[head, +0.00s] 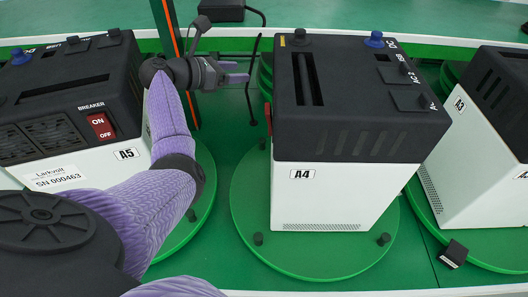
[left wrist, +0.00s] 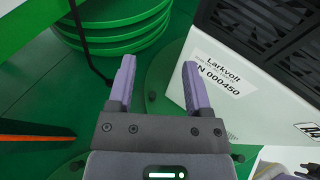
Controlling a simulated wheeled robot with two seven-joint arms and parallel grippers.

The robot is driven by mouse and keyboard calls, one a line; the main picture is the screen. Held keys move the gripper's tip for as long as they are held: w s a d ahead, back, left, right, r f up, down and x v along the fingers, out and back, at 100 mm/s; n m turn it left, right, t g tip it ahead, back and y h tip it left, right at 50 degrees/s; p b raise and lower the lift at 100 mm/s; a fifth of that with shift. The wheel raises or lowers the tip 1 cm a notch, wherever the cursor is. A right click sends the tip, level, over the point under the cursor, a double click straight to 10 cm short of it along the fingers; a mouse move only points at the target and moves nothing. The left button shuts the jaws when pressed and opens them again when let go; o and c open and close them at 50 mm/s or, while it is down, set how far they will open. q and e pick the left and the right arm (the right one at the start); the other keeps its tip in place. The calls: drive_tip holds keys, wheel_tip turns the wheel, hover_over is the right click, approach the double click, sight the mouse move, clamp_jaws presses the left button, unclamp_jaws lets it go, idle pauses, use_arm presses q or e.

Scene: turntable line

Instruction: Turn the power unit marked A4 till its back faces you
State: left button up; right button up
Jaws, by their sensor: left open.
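The power unit marked A4 (head: 330,190), a white case with a black top, stands upright on a green turntable (head: 255,215). Its plain A4-tagged side faces me. The end with the DC and AC markings is on the right, and a red part shows edge-on at its left. My left gripper (head: 236,72) is open and empty, left of the unit's far left corner, fingers pointing right. In the left wrist view, a unit face (left wrist: 225,85) with a grille and a Larkvolt serial label stands right of the open fingers (left wrist: 160,82), apart from them. My right gripper is not in view.
Unit A5 (head: 75,115) stands at left, partly behind my left arm; unit A3 (head: 470,150) stands at right on its own turntable. Stacked green discs (left wrist: 110,35) and a black cable (head: 252,95) lie near the gripper. Small black pegs (head: 384,239) stand on the A4 turntable.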

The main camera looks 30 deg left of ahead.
use_arm(q)
drive_tip(key=g+b, duration=0.1)
drive_tip(key=b, duration=1.8)
approach(260, 143)
drive_tip(key=x, duration=0.3)
drive_tip(key=shift+w+f, duration=0.3)
drive_tip(key=shift+w+f+b, duration=0.1)
drive_tip(key=shift+f+b, duration=0.1)
drive_tip(key=shift+b, duration=0.15)
drive_tip(key=b+x, duration=0.4)
drive_tip(key=x, duration=0.2)
drive_tip(key=shift+w+d, duration=0.2)
drive_tip(key=shift+w, duration=0.35)
drive_tip(key=shift+r, duration=0.15)
drive_tip(key=c, duration=0.7)
clamp_jaws()
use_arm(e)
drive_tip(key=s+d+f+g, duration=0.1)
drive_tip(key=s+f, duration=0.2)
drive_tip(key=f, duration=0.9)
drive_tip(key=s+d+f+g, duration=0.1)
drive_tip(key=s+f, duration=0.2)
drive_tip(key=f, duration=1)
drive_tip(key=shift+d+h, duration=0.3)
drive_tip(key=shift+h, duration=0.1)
